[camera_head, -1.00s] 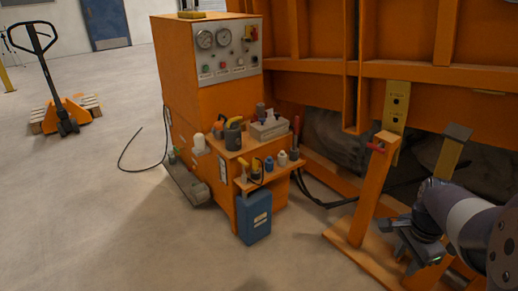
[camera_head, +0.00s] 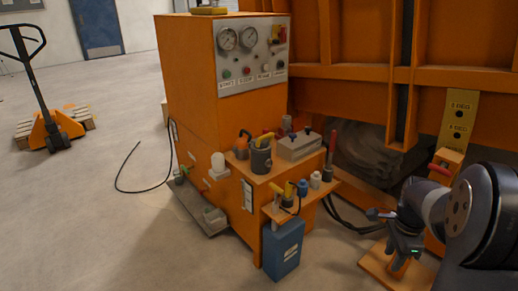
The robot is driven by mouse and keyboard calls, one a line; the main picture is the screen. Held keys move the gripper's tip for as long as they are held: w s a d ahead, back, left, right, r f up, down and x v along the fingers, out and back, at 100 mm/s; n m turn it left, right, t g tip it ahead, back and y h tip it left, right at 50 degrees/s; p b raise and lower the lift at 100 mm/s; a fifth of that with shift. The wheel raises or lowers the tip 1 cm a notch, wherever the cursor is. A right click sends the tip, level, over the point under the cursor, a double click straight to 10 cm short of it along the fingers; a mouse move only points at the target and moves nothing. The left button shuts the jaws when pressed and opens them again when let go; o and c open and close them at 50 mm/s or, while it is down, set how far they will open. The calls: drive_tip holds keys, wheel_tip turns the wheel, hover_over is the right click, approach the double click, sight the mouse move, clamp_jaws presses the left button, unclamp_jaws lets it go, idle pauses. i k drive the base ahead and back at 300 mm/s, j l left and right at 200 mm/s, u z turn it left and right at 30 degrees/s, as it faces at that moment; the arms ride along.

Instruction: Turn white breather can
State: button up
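A white can (camera_head: 218,163), which looks like the breather can, stands out on the side of the orange power unit (camera_head: 190,75), left of its tool shelf. It is small in view, and its markings cannot be read. My gripper (camera_head: 392,240) is at the lower right, in front of an orange post, well to the right of the can and apart from it. The finger gap is too small and dark to judge. I see nothing held in it.
A blue canister (camera_head: 283,248) hangs below.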

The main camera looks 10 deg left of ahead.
sight(218, 160)
drive_tip(key=i+j+u, duration=0.1)
drive_tip(key=i+j, duration=0.5)
drive_tip(key=j, duration=0.25)
drive_tip(key=i+j+u, duration=0.1)
drive_tip(key=i+j, duration=0.55)
drive_tip(key=j, duration=0.2)
drive_tip(key=i+j+u, duration=0.1)
drive_tip(key=i+j, duration=0.55)
drive_tip(key=j, duration=0.1)
